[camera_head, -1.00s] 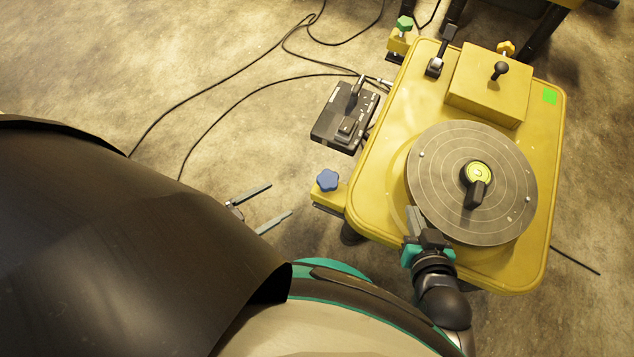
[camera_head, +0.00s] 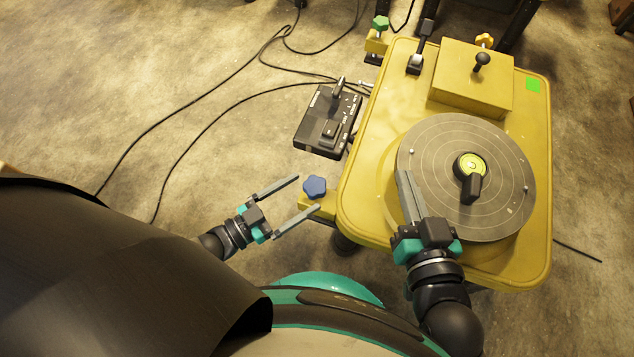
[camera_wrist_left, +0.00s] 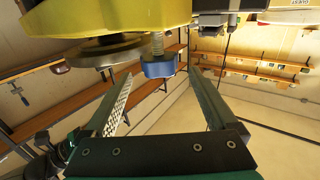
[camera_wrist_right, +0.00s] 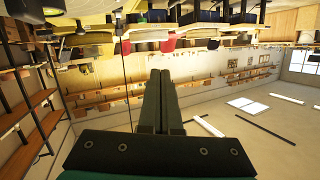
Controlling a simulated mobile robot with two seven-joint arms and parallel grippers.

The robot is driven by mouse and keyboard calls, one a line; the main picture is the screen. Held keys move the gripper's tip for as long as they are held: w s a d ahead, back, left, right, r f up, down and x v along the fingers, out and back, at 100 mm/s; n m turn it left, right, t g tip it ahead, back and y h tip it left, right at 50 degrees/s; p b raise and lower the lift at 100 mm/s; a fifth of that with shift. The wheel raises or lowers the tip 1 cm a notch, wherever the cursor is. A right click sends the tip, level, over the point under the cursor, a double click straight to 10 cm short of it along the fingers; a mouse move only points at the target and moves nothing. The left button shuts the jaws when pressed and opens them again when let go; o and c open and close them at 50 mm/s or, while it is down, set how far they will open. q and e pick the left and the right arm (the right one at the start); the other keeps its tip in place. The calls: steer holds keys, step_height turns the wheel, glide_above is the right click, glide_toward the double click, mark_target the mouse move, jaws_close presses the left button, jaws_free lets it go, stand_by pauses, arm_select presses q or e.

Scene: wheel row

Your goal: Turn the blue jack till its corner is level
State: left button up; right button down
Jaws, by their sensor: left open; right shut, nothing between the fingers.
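The blue jack knob (camera_head: 314,187) sits on a yellow bracket at the left corner of the yellow table (camera_head: 365,200). My left gripper (camera_head: 298,196) is open, its fingertips close to the knob, one on either side as seen from the head. In the left wrist view the blue knob (camera_wrist_left: 159,65) hangs on a threaded screw beyond and between the open fingers (camera_wrist_left: 160,85); whether they touch it I cannot tell. My right gripper (camera_head: 405,173) is shut and empty at the near-left rim of the grey disc; it also shows in the right wrist view (camera_wrist_right: 160,75).
The round grey disc (camera_head: 425,140) carries a green level with a black knob (camera_head: 470,170). A yellow box (camera_head: 475,85) with a black ball handle stands behind. A black control box (camera_head: 328,120) with cables lies left of the table.

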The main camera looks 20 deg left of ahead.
mark_target(317, 184)
arm_select(q)
steer(key=shift+b+x, duration=0.45)
steer(key=shift+x, duration=2.1)
arm_select(e)
steer(key=shift+s+a+r+m+t+y, duration=0.15)
steer(key=shift+s+a+r+t+y, duration=0.15)
steer(key=shift+t, duration=0.2)
steer(key=shift+s+a+r+m+t+y, duration=0.1)
steer(key=shift+s+r+m+t, duration=0.1)
steer(key=shift+r+t, duration=0.25)
steer(key=shift+f, duration=0.1)
arm_select(q)
steer(key=c, duration=1.4)
steer(key=shift+o, duration=0.2)
arm_select(e)
steer(key=shift+f, duration=0.1)
